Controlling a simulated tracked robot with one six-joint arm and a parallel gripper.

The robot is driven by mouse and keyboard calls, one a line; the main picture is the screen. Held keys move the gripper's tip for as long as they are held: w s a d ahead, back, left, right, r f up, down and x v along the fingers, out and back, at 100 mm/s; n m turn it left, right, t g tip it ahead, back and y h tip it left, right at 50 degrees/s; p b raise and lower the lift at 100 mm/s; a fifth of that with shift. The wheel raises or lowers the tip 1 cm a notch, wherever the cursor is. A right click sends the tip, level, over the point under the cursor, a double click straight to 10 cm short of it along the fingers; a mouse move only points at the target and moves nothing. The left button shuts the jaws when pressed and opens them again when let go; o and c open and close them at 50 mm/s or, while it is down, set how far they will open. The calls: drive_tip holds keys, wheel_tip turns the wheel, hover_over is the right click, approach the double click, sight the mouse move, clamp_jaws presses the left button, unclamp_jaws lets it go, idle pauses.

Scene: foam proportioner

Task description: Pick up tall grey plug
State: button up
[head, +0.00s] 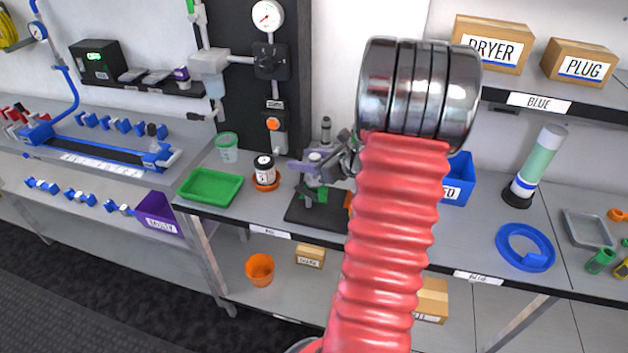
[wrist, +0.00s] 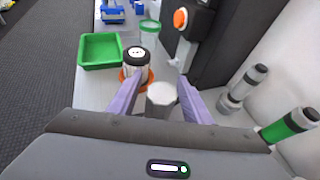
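My gripper (head: 305,168) has two purple fingers and is over the dark stand on the bench. In the wrist view its fingers (wrist: 160,80) are apart. A light grey round-topped piece (wrist: 160,95) stands between them, its lower part hidden by my gripper. A grey piece with dark bands (wrist: 243,86) stands to the right of the fingers, and a similar one shows in the head view (head: 326,130). I cannot tell for sure which is the tall grey plug. A green and black plug (wrist: 292,124) is farther right.
A black-capped jar (head: 264,170) in an orange holder stands close left of my gripper. A green tray (head: 211,187) and clear green-rimmed cup (head: 227,148) are beyond it. The dark panel (head: 262,70) rises behind. My red arm hides part of the bench.

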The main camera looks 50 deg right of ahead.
drive_tip(key=shift+s+a+f, duration=0.1)
drive_tip(key=shift+a+f, duration=0.05)
drive_tip(key=shift+f, duration=0.2)
clamp_jaws()
idle(0.3)
wheel_tip(320, 180, up, 11)
drive_tip(key=shift+f, duration=0.2)
idle(0.3)
idle(0.5)
